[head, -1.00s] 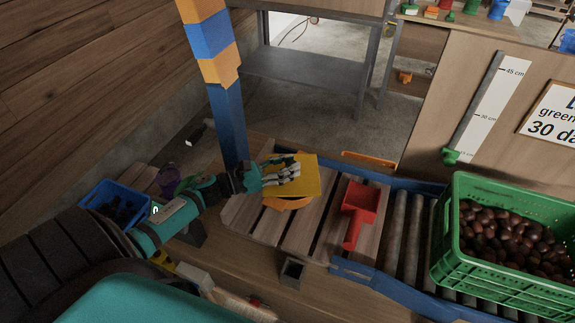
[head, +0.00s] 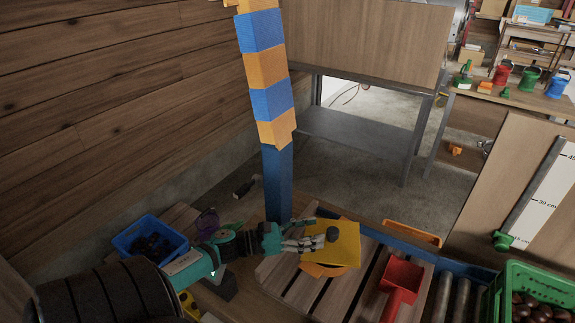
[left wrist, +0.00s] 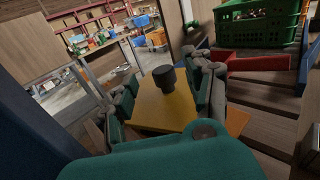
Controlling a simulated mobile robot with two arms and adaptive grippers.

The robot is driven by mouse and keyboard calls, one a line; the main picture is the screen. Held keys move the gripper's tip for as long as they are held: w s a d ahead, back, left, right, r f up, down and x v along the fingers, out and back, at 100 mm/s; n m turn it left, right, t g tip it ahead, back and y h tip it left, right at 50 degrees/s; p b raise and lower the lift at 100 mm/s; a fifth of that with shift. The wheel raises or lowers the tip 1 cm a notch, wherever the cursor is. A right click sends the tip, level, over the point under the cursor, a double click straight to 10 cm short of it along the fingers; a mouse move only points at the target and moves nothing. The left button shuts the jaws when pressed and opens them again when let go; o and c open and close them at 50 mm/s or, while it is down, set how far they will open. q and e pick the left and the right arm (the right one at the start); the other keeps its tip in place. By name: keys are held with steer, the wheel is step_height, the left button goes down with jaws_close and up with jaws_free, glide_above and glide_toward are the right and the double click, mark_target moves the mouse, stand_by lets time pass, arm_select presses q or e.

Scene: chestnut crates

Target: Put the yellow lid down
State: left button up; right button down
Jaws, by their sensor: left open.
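The yellow lid (head: 345,246) is a flat square plate with a dark knob (head: 332,234). It lies above an orange item (head: 322,270) over the slatted wooden pallet; whether it touches that item I cannot tell. In the left wrist view the lid (left wrist: 165,110) and its knob (left wrist: 164,78) are between the spread fingers. My left gripper (head: 312,241) is open at the lid's left side, its fingers apart from the knob. My right gripper is not in view.
A red scoop (head: 401,284) lies right of the lid, before rollers and a green crate (head: 545,282) of chestnuts. A blue and orange post (head: 277,180) stands close behind my left gripper. A blue crate (head: 128,240) is to the left.

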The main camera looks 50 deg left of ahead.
arm_select(q)
steer(key=b+v, duration=0.1)
steer(key=v, duration=0.6)
stand_by(0.5)
